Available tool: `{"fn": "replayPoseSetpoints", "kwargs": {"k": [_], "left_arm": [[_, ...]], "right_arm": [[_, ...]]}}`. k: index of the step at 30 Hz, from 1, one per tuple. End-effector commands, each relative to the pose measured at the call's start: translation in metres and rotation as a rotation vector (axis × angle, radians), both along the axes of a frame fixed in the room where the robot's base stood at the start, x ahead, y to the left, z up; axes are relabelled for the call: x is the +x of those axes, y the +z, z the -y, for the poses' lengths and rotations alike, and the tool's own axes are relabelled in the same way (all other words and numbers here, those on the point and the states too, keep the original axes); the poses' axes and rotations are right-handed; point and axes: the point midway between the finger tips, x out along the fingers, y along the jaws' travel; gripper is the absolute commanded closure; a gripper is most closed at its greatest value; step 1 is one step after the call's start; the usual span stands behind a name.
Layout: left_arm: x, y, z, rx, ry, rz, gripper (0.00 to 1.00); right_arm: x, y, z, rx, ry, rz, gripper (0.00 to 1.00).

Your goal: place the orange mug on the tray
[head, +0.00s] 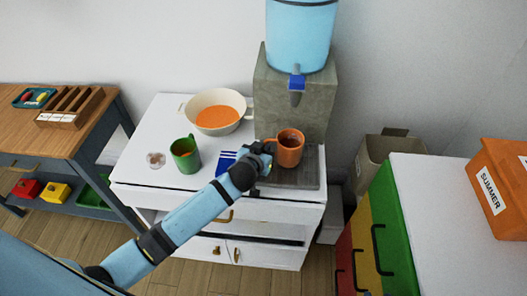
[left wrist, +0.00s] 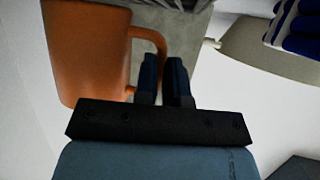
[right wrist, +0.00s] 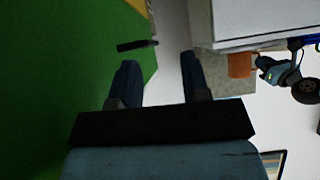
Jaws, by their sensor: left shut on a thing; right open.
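The orange mug (head: 291,150) is upright at the dispenser's foot, over the dark grey tray (head: 308,178). I cannot tell whether its base touches the tray. My left gripper (head: 266,150) is shut on the mug's handle from the left. In the left wrist view the mug (left wrist: 88,55) fills the upper left, its handle between the close fingers (left wrist: 163,80). The right wrist view also shows the mug (right wrist: 240,65) beside the left gripper. My right gripper (right wrist: 158,80) is open and empty, near a green surface, and is out of the head view.
The grey water dispenser (head: 283,95) with a blue tank stands right behind the mug. A blue-striped cloth (head: 222,163), green mug (head: 185,155), small glass (head: 156,159) and pan of orange soup (head: 216,112) share the white cabinet top. Coloured drawers (head: 393,225) stand to the right.

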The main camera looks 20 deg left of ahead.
Motion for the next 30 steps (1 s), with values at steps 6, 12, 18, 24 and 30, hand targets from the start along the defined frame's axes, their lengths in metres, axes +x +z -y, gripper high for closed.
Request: {"fn": "replayPoseSetpoints", "kwargs": {"k": [6, 12, 18, 24, 30], "left_arm": [[0.000, -0.004, 0.000, -0.002, 0.000, 0.003, 1.00], [0.000, -0.009, 0.000, -0.002, 0.001, 0.002, 1.00], [0.000, -0.008, 0.000, -0.001, 0.000, 0.001, 0.64], [0.000, -0.006, 0.000, -0.001, 0.000, 0.001, 0.64], [-0.019, 0.002, 0.000, -0.002, 0.000, 0.000, 0.64]], "right_arm": [[0.001, 0.001, 0.000, 0.002, -0.001, 0.000, 0.57], [0.001, -0.001, -0.001, 0.003, -0.001, 0.001, 0.57], [0.001, 0.000, -0.001, 0.004, 0.000, 0.001, 0.57], [0.001, 0.001, -0.002, 0.004, 0.000, 0.001, 0.57], [0.001, 0.003, -0.002, 0.004, 0.000, 0.003, 0.57]]}}
